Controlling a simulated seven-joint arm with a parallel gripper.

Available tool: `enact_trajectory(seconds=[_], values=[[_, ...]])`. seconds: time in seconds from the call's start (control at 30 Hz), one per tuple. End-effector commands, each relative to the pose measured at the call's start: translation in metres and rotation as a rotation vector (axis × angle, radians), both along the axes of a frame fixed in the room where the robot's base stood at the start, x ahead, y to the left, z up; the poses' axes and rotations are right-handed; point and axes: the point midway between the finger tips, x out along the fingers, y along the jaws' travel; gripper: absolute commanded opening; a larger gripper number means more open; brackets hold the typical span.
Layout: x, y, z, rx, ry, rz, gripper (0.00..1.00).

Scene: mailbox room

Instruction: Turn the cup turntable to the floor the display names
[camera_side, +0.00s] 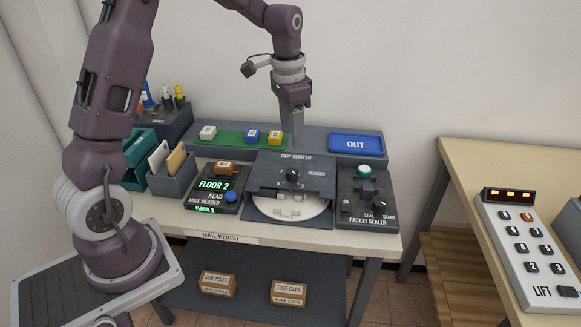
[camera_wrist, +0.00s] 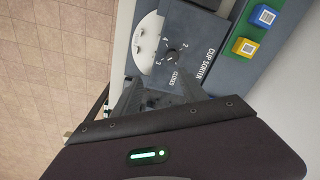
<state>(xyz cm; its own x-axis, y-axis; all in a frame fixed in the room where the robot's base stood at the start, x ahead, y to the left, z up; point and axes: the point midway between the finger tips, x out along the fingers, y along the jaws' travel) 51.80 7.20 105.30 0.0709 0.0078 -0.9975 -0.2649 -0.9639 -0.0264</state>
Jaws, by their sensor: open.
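The cup sorter (camera_side: 265,178) is a dark grey housing on the mail bench, with a white turntable disc (camera_side: 275,207) showing at its front. A black knob (camera_side: 292,175) sits on the housing beside the word CLOSED. In the wrist view the knob (camera_wrist: 171,55) has 2, 3, 4 and CLOSED around it; its pointer direction is too small to tell. The turntable's white edge (camera_wrist: 146,38) shows there too. The mail reader display (camera_side: 214,185) reads FLOOR 2 in green. My gripper (camera_side: 297,146) is open and empty, pointing down above the back of the sorter, apart from the knob.
Behind the sorter are white, blue and yellow blocks (camera_side: 252,135) on a green strip and a blue OUT tray (camera_side: 356,144). The packet sealer (camera_side: 365,197) stands right of it. An orange-brown block (camera_side: 226,168) lies on the mail reader. A lift panel (camera_side: 525,245) is on the right table.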

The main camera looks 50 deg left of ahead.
Motion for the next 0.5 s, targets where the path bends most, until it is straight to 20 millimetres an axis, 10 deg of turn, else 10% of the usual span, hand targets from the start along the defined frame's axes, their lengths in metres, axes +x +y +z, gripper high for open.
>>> enact_trajectory(seconds=[0.1,0.5], values=[[0.019,0.024,-0.048,-0.015,0.058,-0.034,0.5],[0.024,0.031,-0.119,-0.021,0.078,-0.053,0.5]])
